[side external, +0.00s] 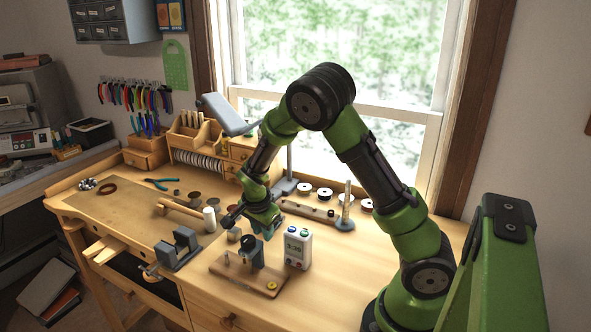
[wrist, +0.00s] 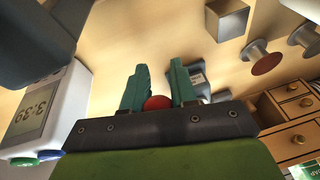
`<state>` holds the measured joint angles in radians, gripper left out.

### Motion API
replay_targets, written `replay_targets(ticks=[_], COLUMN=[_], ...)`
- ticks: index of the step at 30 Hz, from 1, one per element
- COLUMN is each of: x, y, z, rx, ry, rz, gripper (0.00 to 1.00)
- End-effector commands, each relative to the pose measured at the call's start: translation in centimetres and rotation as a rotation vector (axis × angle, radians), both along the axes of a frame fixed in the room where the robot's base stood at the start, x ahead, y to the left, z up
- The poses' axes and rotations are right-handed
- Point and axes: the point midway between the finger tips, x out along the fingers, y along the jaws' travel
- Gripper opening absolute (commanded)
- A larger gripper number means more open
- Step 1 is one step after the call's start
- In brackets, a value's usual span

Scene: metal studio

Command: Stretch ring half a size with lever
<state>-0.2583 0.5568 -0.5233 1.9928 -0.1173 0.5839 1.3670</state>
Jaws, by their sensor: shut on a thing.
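My gripper (side external: 267,234) is low over the bench, just behind the dark upright tool (side external: 257,253) on a small wooden board (side external: 236,274). In the wrist view my teal fingers (wrist: 160,88) are shut on a red round knob (wrist: 157,102), which looks like the lever's end. The lever's shaft is hidden by the fingers and the palm. A small gold-coloured round piece (side external: 272,286) lies at the board's right front corner; I cannot tell whether it is the ring. No ring shows clearly on the tool.
A white device with a display (side external: 298,249) stands close right of my gripper; it is also in the wrist view (wrist: 45,112). A grey vise (side external: 180,250) and a mallet (side external: 185,214) are left. Spools and a wooden rail (side external: 307,210) are behind. The bench front right is clear.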

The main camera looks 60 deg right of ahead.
Motion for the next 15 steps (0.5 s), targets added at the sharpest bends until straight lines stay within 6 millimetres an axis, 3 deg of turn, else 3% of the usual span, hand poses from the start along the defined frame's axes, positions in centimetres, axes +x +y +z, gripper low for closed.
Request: replay_targets(ticks=[1,11,12,15], x=[-0.43,-0.45,-0.45,-0.44], y=[-1.07,-1.06,-1.06,-1.00], z=[-0.11,-0.11,-0.11,-0.11], rx=[-0.014,-0.014,-0.013,-0.011], ry=[0.007,0.007,0.008,0.008], rz=[-0.013,-0.013,-0.013,-0.014], gripper=[0.00,0.00,0.30,0.45])
